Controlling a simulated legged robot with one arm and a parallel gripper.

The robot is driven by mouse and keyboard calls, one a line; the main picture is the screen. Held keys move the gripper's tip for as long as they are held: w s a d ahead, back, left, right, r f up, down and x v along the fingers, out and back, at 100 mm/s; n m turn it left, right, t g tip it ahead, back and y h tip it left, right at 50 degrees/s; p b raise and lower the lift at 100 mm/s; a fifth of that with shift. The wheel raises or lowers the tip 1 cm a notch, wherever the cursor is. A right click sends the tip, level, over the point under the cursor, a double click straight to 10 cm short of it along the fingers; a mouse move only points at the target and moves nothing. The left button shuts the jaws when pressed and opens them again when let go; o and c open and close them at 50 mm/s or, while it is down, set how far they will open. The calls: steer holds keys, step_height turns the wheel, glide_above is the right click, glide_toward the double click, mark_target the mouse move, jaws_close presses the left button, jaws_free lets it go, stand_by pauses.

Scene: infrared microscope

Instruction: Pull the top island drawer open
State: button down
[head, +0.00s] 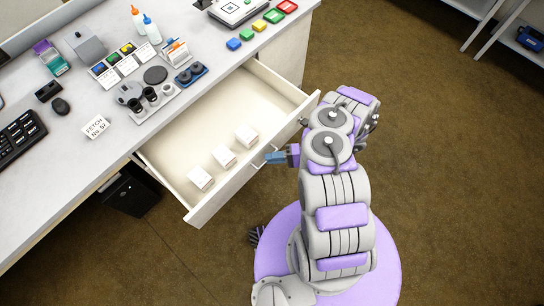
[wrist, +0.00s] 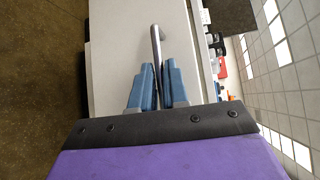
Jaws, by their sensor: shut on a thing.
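The top island drawer (head: 285,93) is pulled well out from under the white countertop, and its inside shows in the head view. Several small white boxes (head: 224,156) lie in it near the front panel. My gripper (head: 275,157) is at the middle of the drawer's front, at handle height. In the wrist view the grey bar handle (wrist: 156,45) runs between the blue fingers (wrist: 158,88), which are shut on it. The pale drawer front (wrist: 115,55) fills the view behind the fingers.
The countertop (head: 75,140) carries a keyboard (head: 20,134), bottles, coloured blocks and a tray with small black parts. A black bin-like box (head: 132,192) stands on the floor under the counter. Brown floor (head: 440,150) is open to the right.

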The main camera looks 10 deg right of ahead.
steer(key=shift+f, duration=0.2)
steer(key=c, duration=1.2)
jaws_free()
steer(key=shift+r, duration=0.1)
steer(key=p+v, duration=0.2)
steer(key=v, duration=1.5)
steer(key=shift+d+p, duration=0.25)
steer(key=shift+p, duration=0.05)
